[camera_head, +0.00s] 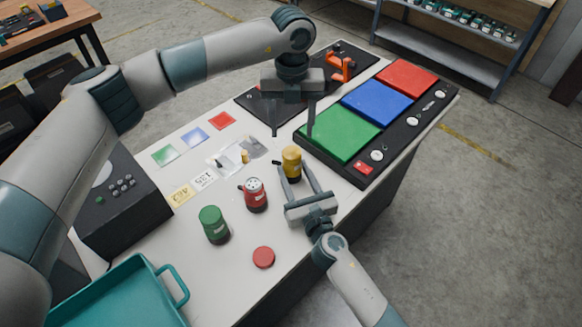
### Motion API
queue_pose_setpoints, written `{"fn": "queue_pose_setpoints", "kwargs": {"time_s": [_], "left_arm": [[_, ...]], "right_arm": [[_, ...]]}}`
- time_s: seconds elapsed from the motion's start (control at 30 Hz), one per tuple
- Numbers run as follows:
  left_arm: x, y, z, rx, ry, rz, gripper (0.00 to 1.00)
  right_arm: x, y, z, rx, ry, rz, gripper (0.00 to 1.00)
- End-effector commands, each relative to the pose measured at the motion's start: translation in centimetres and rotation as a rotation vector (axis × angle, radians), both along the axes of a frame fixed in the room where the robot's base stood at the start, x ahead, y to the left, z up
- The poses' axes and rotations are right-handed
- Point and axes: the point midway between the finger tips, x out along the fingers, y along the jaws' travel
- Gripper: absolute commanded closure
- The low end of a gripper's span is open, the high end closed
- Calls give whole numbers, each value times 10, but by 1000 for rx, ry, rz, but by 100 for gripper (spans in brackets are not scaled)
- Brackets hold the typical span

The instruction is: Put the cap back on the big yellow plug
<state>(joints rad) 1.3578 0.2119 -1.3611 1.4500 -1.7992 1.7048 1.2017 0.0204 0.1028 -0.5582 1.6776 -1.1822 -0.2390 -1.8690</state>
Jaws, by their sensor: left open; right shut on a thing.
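The big yellow plug (291,157) stands on the white table, with a yellow upper part and a dark base. My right gripper (294,175) is shut on it, one finger on each side. Whether a cap sits on its top is too small to tell, and I see no separate large yellow cap. My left gripper (292,134) is open and empty above the table, fingers pointing down, just behind the yellow plug. A small yellow piece (245,156) stands to the left of the plug. A round red cap (263,257) lies flat near the front edge.
A red plug (255,194) with a pale, holed top and a green plug (213,224) stand left of my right gripper. A black panel (348,171) with coloured pads is at right. A teal tray (173,285) and dark box (132,215) are at left.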

Motion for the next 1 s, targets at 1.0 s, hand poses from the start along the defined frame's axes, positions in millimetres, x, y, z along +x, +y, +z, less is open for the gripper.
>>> {"fn": "queue_pose_setpoints", "kwargs": {"time_s": [1.0], "left_arm": [[0, 0, -78, 0, 0, -1, 44]], "right_arm": [[0, 0, 0, 0, 0, 0, 100]]}}
